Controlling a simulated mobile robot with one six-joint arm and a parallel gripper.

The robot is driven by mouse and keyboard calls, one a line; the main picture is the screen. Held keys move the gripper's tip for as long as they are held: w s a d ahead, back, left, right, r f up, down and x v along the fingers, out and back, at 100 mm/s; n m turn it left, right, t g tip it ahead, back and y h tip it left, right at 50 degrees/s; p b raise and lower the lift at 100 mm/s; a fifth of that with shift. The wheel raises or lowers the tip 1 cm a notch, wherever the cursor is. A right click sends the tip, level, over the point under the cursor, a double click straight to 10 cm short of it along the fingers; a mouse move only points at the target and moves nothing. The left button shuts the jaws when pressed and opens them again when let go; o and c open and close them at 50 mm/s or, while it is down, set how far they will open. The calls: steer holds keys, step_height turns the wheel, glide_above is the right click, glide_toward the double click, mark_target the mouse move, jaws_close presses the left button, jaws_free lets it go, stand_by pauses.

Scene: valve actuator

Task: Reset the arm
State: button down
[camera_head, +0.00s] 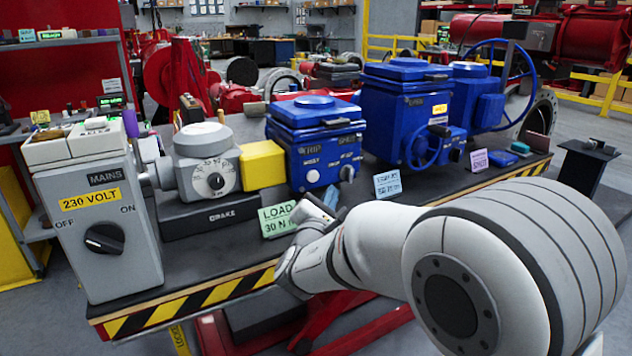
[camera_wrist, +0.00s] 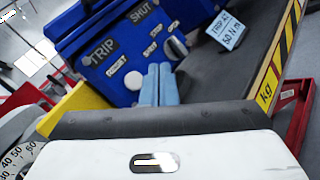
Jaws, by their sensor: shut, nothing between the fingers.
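My white arm reaches in from the right in the head view, bent over the front edge of the workbench. My gripper (camera_head: 331,196) is mostly hidden behind my wrist, in front of the small blue actuator (camera_head: 313,143). In the wrist view my gripper (camera_wrist: 160,84) shows as two blue-grey fingers side by side, shut and empty. They point toward the face of the blue actuator (camera_wrist: 118,55), with its TRIP and SHUT labels and a grey knob. I cannot tell whether the fingertips touch it.
The bench (camera_head: 232,261) has a striped front edge. A grey 230 VOLT switch box (camera_head: 97,240), a brake dial unit (camera_head: 207,173), a yellow block (camera_head: 262,165) and a green LOAD card (camera_head: 277,219) stand at left. A larger blue actuator with handwheels (camera_head: 408,110) stands right.

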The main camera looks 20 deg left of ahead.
stand_by(0.7)
steer(key=s+d+r+m+g+h+p, duration=0.25)
steer(key=d+m+g+h+p, duration=0.35)
steer(key=d, duration=0.9)
steer(key=s+d+r+m+g+h+p, duration=0.3)
steer(key=d+m, duration=0.5)
steer(key=d, duration=0.8)
steer(key=s+d+m+g+y+p, duration=0.2)
steer(key=s+d+m+g+p, duration=0.5)
steer(key=s, duration=0.6)
steer(key=s+a+r+m+g+y+p, duration=0.1)
steer(key=s+a+r+m+y+p, duration=0.1)
steer(key=s+m+y, duration=0.3)
steer(key=s+m+p, duration=0.1)
steer(key=s+m, duration=0.1)
steer(key=m, duration=0.1)
steer(key=shift+a+r+y, duration=0.2)
steer(key=shift+a+y, duration=0.1)
steer(key=shift+s, duration=0.1)
